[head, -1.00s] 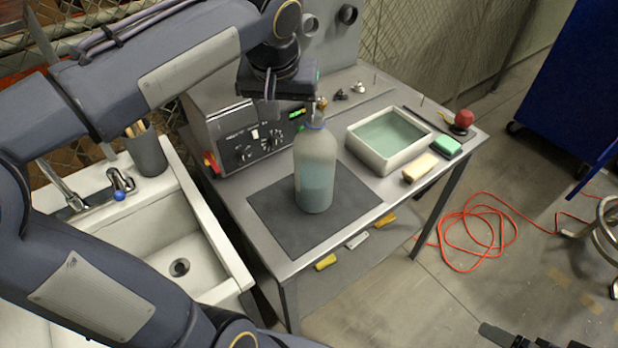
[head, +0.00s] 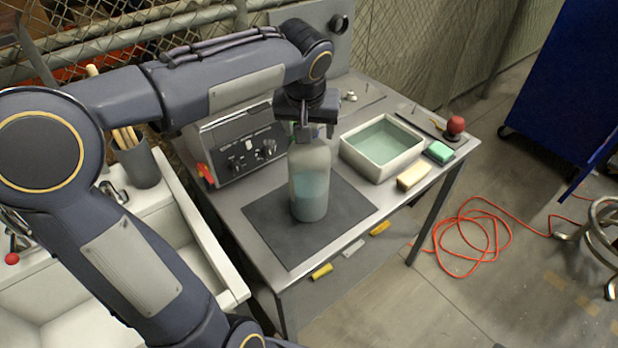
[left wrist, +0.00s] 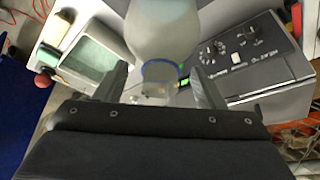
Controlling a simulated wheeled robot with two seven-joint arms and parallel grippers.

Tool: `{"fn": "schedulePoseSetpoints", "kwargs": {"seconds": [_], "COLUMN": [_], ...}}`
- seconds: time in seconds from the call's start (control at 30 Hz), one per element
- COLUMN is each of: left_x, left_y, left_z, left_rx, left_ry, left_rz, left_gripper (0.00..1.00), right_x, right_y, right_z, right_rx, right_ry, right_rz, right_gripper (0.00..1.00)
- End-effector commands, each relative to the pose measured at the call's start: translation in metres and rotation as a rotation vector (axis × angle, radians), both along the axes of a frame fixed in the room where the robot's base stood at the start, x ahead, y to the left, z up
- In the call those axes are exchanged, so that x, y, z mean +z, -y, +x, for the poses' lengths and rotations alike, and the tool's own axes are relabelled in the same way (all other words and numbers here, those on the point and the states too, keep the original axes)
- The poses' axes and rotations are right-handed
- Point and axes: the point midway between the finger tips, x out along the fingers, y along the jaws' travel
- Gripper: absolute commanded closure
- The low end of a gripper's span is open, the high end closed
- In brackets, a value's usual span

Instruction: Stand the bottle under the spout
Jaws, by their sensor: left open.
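A translucent bottle (head: 309,185) with blue-grey liquid in its lower part stands upright on the dark mat (head: 268,228) on the metal table. My left gripper (head: 306,132) points down at the bottle's top and is open. In the left wrist view the bottle (left wrist: 165,30) shows its neck, with a blue ring, between the two spread fingers (left wrist: 157,75); I cannot tell whether either finger touches it. A chrome sink tap (head: 113,191) shows partly behind my left arm, so its spout is mostly hidden. My right gripper is not in view.
A control box (head: 238,150) with knobs stands behind the mat. A white basin (head: 381,172) of greenish liquid, a cream block (head: 413,177) and a green block (head: 438,152) lie to the right. A white sink (head: 215,270) and a cup of sticks (head: 139,163) are at left.

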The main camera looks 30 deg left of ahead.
Motion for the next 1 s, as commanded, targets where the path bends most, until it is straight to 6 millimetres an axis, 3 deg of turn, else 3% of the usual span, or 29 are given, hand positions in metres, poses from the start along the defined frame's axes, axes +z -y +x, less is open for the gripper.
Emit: {"fn": "schedulePoseSetpoints", "kwargs": {"seconds": [0.07,0.5,1.0], "left_x": [0.0002,-0.0002,-0.0014], "left_y": [0.0000,0.0000,0.0004], "left_z": [-0.0001,-0.0004,-0.0009], "left_rx": [0.000,0.000,-0.001], "left_ry": [0.000,-0.002,-0.006], "left_rz": [0.000,-0.001,-0.001], "left_gripper": [0.45,1.00,1.00], "right_x": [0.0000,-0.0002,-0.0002], "right_y": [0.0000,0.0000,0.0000], "right_z": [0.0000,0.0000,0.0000], "right_rx": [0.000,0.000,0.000], "right_ry": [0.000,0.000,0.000], "right_rz": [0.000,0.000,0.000], "right_gripper": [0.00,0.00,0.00]}}
